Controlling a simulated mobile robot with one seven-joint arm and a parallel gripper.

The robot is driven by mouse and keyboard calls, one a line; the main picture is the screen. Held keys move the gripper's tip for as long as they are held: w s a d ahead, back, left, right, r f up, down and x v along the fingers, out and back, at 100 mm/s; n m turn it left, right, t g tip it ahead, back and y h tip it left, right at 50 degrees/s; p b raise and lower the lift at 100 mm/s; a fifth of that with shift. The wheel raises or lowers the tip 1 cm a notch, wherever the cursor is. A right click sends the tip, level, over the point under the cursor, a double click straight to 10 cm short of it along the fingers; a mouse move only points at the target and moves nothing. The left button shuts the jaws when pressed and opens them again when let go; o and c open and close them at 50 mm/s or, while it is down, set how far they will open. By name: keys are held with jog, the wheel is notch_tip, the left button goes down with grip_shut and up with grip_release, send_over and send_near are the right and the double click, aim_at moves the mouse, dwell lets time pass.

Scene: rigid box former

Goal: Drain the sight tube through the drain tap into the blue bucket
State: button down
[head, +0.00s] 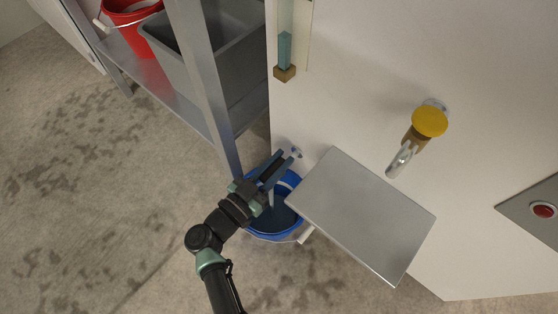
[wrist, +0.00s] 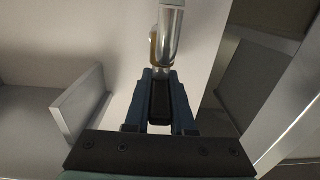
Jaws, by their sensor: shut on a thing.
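The sight tube (head: 285,48) is on the white cabinet face, with blue-green liquid in it above a brass block (head: 285,74). The blue bucket (head: 262,233) stands on the floor below my gripper (head: 284,164), holding some dark liquid or shadow. My gripper, also in the wrist view (wrist: 160,82), is shut on the dark handle (wrist: 160,101) of the drain tap. The tap's metal pipe and brass part (wrist: 171,42) show beyond the fingers. A thin pale upright line shows above the bucket; I cannot tell whether it is spout or stream.
A steel shelf plate (head: 360,215) juts out right of the bucket. A yellow-knobbed tap (head: 430,121) is farther right, and a red button (head: 543,210) at the right edge. A metal rack (head: 203,80) at left holds a grey bin (head: 178,60) and a red bucket (head: 135,25).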

jog(key=shift+a, duration=0.15)
dwell(0.4)
jog(key=c, duration=0.8)
grip_release()
jog(key=shift+o, duration=0.2)
jog(key=p+v, duration=0.3)
jog(key=v, duration=1)
jog(key=shift+w, duration=0.15)
